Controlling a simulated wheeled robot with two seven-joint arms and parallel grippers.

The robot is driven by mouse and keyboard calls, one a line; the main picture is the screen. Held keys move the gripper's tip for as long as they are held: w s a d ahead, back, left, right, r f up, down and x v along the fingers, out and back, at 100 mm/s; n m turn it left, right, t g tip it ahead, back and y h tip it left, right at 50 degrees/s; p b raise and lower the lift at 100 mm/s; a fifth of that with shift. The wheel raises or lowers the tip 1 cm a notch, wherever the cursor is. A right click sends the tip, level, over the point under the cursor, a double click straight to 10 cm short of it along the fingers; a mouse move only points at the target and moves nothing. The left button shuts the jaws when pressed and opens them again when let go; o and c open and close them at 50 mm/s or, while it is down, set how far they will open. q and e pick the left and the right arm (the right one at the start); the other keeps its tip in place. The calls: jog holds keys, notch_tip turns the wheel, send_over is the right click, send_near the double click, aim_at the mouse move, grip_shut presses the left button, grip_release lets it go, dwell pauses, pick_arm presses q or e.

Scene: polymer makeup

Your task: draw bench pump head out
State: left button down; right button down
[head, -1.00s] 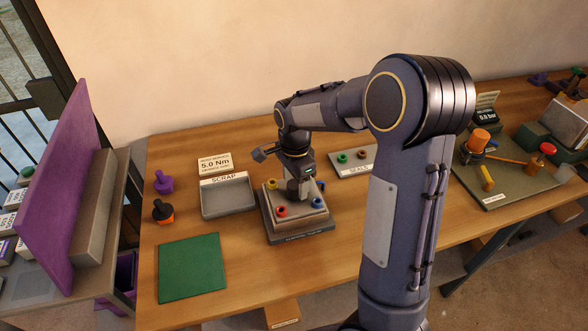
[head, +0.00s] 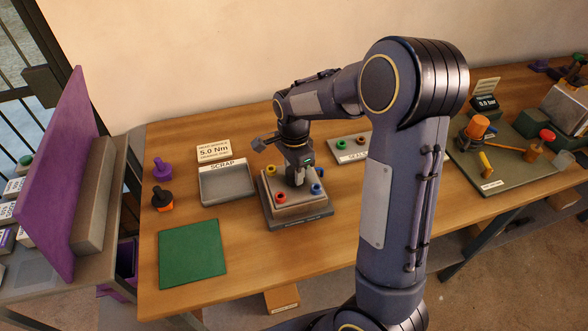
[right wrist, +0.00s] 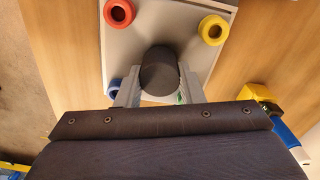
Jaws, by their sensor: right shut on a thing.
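The bench pump (head: 290,213) is a squat grey block on a dark base on the wooden bench, with red, yellow and blue rings on its top corners. My right gripper (head: 297,181) points down over the middle of the block. In the right wrist view its two fingers (right wrist: 158,94) are shut on a dark round-topped piece, the pump head (right wrist: 160,68), at the block's centre. The head's lower end is hidden, so I cannot tell whether it is still seated. My left gripper is not in view.
A grey SCRAP tray (head: 228,187) and a 5.0 Nm sign (head: 213,151) stand left of the pump. A green mat (head: 192,254) lies front left. A seal tray (head: 350,149) is behind right. A tool-covered board (head: 510,172) lies far right.

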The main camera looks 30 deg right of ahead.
jog(key=shift+r+p, duration=0.6)
jog(key=shift+r, duration=0.15)
dwell(0.4)
jog(key=shift+r+p, duration=1)
jog(key=shift+r, duration=0.25)
